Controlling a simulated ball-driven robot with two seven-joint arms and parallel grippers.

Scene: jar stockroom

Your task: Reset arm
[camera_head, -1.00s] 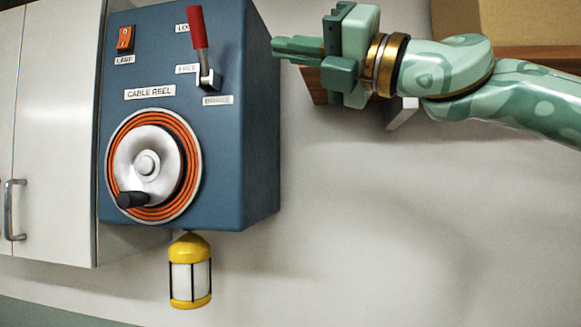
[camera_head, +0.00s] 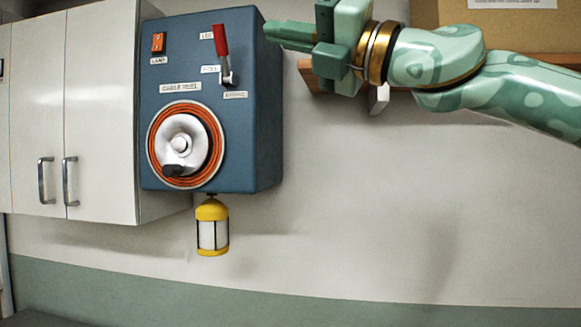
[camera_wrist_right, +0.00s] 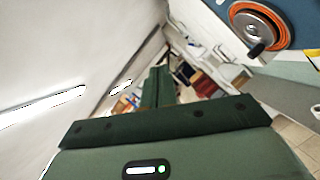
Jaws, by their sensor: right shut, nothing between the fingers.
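My right gripper (camera_head: 288,32) comes in from the right in the head view, with its fingers together and nothing between them. Its fingertips point left, near the upper right edge of the blue cable reel box (camera_head: 255,130), and overlap its edge in the picture. I cannot tell how far apart they are in depth. In the right wrist view the right gripper's green fingers (camera_wrist_right: 158,88) also show. The box carries a red-handled lever (camera_head: 221,42) pointing up, an orange lamp switch (camera_head: 158,43) and a reel with a crank (camera_head: 181,145). My left gripper is not in view.
A yellow lantern (camera_head: 213,228) hangs under the box. White cabinets (camera_head: 100,100) stand left of it. A wooden shelf (camera_head: 318,78) with a cardboard box (camera_head: 540,28) is behind my right arm. The wall at the lower right is clear.

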